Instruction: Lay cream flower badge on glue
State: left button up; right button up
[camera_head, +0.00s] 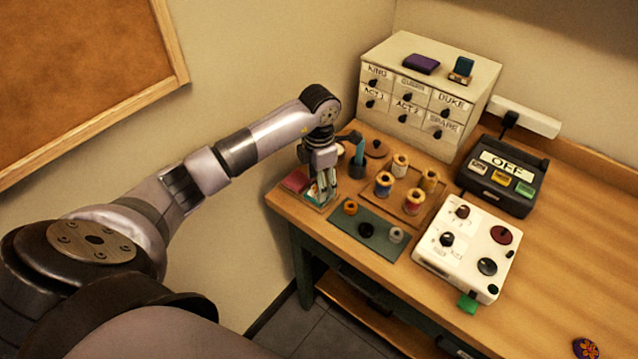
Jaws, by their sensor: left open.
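My left gripper (323,198) points down over the front left corner of the table (560,220). It is open, with its fingertips low over a small light-coloured tray or block (314,203). A small teal and pale patch shows by the fingers, too small to name. I cannot make out a cream flower badge; the gripper may hide it. I cannot identify the glue for sure either. A dark purple round badge with an orange flower (586,348) lies at the bottom right, far from the gripper. My right gripper is not in view.
A pink pad (296,181) lies beside the gripper. A dark cup with a teal tool (357,166) and a rack of thread spools (412,207) stand to its right. A green mat (358,228), a white knobbed box (464,246) and a drawer cabinet (425,70) are near. The right side is mostly clear.

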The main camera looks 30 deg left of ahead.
pick_arm(q)
notch_tip(320, 180, up, 11)
jog(key=b, duration=0.3)
dwell(0.4)
